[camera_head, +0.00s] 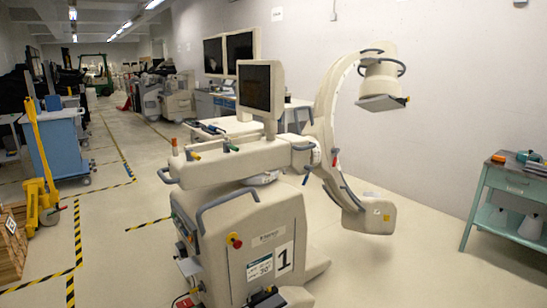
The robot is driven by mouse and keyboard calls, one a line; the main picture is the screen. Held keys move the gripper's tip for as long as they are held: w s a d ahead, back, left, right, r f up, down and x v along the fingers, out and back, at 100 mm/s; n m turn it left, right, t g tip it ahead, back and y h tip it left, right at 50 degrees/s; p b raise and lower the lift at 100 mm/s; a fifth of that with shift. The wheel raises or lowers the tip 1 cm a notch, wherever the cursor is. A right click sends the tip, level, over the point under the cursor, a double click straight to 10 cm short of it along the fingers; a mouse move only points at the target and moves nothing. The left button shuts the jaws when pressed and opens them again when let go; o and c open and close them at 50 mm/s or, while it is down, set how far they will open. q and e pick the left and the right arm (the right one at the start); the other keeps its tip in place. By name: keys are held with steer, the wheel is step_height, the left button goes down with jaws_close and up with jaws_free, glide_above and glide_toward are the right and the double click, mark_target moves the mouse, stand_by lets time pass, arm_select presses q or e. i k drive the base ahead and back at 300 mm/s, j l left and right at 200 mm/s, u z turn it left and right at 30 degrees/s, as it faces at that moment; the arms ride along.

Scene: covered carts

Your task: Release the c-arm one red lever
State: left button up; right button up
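The C-arm machine (228,215) stands in the middle, a beige unit with a large black "1" label (285,258) on its body. Its C-shaped arc (322,120) curves up to the right. A small red lever-like part (335,153) shows at the joint beside the arc; its exact position is too small to tell. A red knob on a yellow base (234,240) is on the body's front. An orange-red part (174,143) stands up at the left end of the horizontal arm, and a green lever (230,146) is on top. Neither of my grippers is in view.
A green-grey table (512,184) stands at the right. A yellow pallet jack (42,170) and a blue cart (62,147) are at the left. Yellow-black floor tape (78,232) runs past the machine's left. Floor between the C-arm and the table is clear.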

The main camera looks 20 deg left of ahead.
mark_target(336, 150)
steer(key=i+u, duration=0.15)
steer(key=u, duration=0.6)
steer(key=i+l+u, duration=0.25)
steer(key=i+l, duration=0.15)
steer(key=i+l+u, duration=0.25)
steer(key=i+l, duration=0.2)
steer(key=i+l+u, duration=0.3)
steer(key=l, duration=0.3)
steer(key=i+l, duration=0.25)
steer(key=l, duration=0.2)
steer(key=i+l, duration=0.3)
steer(key=l, duration=0.15)
steer(key=i+l, duration=0.25)
steer(key=l, duration=0.15)
steer(key=i+l, duration=0.25)
steer(key=l, duration=0.2)
steer(key=i+l, duration=0.25)
steer(key=l, duration=0.2)
steer(key=u, duration=0.05)
